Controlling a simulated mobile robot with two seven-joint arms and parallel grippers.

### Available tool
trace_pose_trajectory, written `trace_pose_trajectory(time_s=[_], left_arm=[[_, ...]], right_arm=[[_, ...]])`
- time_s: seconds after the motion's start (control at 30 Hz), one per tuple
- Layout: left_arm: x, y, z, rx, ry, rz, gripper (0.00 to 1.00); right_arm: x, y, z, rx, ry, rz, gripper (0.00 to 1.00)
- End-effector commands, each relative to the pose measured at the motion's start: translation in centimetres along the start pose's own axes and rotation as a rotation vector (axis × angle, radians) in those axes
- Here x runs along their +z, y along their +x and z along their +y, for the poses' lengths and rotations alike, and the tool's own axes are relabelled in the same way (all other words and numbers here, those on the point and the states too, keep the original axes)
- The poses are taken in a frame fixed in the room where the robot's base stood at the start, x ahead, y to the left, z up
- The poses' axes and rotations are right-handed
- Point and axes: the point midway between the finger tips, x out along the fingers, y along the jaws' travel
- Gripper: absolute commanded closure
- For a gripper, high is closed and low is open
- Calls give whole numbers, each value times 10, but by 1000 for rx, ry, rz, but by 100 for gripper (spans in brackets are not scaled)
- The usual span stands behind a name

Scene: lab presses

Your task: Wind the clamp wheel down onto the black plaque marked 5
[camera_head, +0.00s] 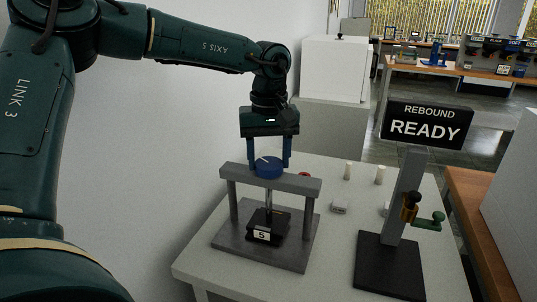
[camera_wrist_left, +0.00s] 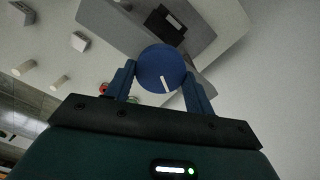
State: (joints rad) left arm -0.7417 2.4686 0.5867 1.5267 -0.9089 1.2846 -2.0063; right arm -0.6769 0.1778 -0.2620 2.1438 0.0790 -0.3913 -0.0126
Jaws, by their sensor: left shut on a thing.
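The clamp wheel (camera_head: 269,167) is a blue disc with a white mark on top of the grey press frame (camera_head: 290,183). My left gripper (camera_head: 270,158) comes down from above and is shut on the wheel, one finger on each side. The wheel also shows in the left wrist view (camera_wrist_left: 161,69), between the two blue fingers (camera_wrist_left: 160,86). A spindle runs down from the crossbar to the black plaque marked 5 (camera_head: 261,236) on the press base. I cannot tell whether the spindle's lower end touches the plaque. My right gripper is not in view.
A dark stand (camera_head: 390,265) with a post, brass and green parts is to the right, with a sign reading REBOUND READY (camera_head: 428,125) above. A wall is close on the left.

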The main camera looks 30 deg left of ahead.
Motion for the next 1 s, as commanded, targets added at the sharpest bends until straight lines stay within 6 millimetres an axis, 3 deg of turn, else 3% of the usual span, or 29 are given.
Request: trace_pose_trajectory(time_s=[0.33, 0.77, 0.8, 1.0], left_arm=[[0, -1, 1, 4, 104, 1, 69], [0, -1, 1, 4, 113, 1, 69], [0, -1, 1, 3, 113, 1, 46], [0, -1, 1, 2, 113, 1, 29]], right_arm=[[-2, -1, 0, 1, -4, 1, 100], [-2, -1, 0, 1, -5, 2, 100], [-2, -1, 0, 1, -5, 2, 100], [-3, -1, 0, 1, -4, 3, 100]])
